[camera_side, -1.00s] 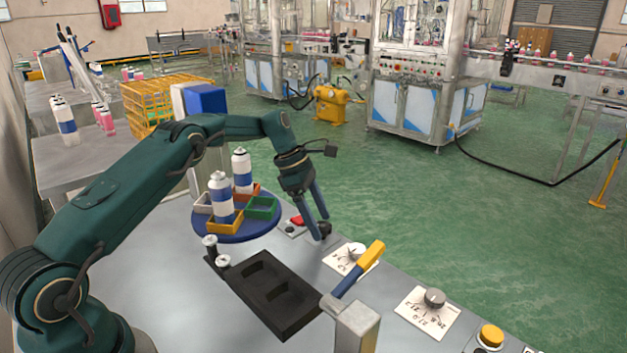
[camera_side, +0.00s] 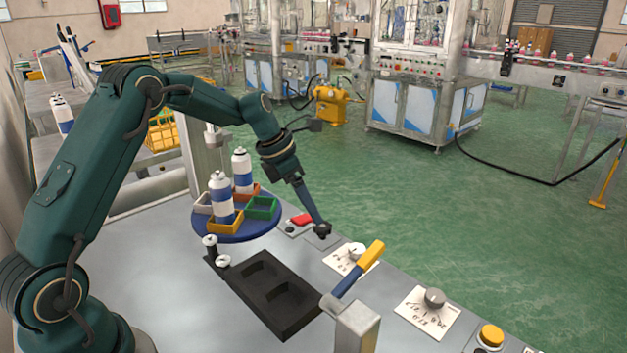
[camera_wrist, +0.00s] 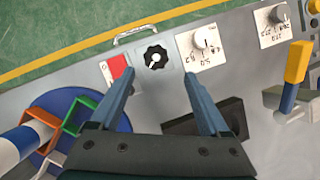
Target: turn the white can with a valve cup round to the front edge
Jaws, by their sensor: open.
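A blue round turntable (camera_side: 238,234) carries several coloured square trays. A white can with a blue band (camera_side: 221,202) stands upright in the yellow tray (camera_side: 226,227) at the near side. A second such can (camera_side: 242,172) stands upright in the orange-brown tray behind. I cannot tell which can bears a valve cup. The green tray (camera_side: 262,208) looks empty. My gripper (camera_side: 321,231) is open and empty, fingers pointing down at a black knob (camera_side: 323,229) right of the turntable. In the wrist view, the knob (camera_wrist: 156,57) shows between and beyond my gripper's fingers (camera_wrist: 162,100).
A red switch (camera_side: 301,219) sits beside the black knob. A black fixture with recesses (camera_side: 280,297) and white-topped posts (camera_side: 210,241) lie in front of the turntable. A yellow-handled lever (camera_side: 371,255), a grey dial (camera_side: 434,298) and a yellow button (camera_side: 491,335) line the right edge.

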